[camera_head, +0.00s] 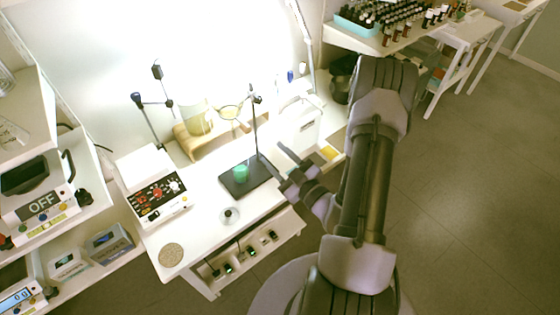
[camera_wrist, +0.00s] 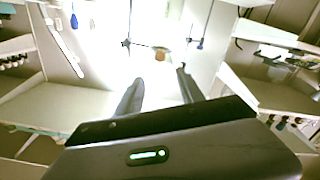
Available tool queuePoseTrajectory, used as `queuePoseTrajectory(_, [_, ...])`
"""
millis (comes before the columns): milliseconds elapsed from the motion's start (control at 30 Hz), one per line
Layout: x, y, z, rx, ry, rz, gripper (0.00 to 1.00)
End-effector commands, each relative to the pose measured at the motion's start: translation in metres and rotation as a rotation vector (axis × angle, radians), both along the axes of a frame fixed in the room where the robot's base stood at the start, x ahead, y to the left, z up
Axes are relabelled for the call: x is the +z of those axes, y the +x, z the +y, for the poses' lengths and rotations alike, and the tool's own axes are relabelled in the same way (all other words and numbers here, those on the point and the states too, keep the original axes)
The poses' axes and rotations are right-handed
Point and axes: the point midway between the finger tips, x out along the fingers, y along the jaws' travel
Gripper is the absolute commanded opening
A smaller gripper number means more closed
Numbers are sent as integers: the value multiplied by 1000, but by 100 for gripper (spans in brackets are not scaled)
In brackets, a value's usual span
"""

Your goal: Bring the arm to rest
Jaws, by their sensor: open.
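My gripper (camera_head: 271,152) is over the right part of the white bench (camera_head: 203,240), close beside the dark stand plate in the head view. Its two fingers are apart with nothing between them. In the wrist view my gripper (camera_wrist: 160,76) also shows open and empty, with its fingers pointing away toward the bright wall. My arm is bent, with its elbow high at the right of the head view.
A stand (camera_head: 254,128) with a dark base and green piece is close to my fingers. A control box (camera_head: 160,197) is further left. Bottle rows (camera_head: 395,20) fill a table at the upper right. Open floor (camera_head: 455,190) lies right of my arm.

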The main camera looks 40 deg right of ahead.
Motion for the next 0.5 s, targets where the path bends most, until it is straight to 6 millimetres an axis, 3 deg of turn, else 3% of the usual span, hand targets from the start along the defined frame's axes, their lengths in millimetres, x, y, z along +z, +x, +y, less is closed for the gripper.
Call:
queuePoseTrajectory(133, [0, -16, -1, -2, 1, -1, 45])
queuePoseTrajectory(500, [1, -19, 0, 1, 0, -2, 45])
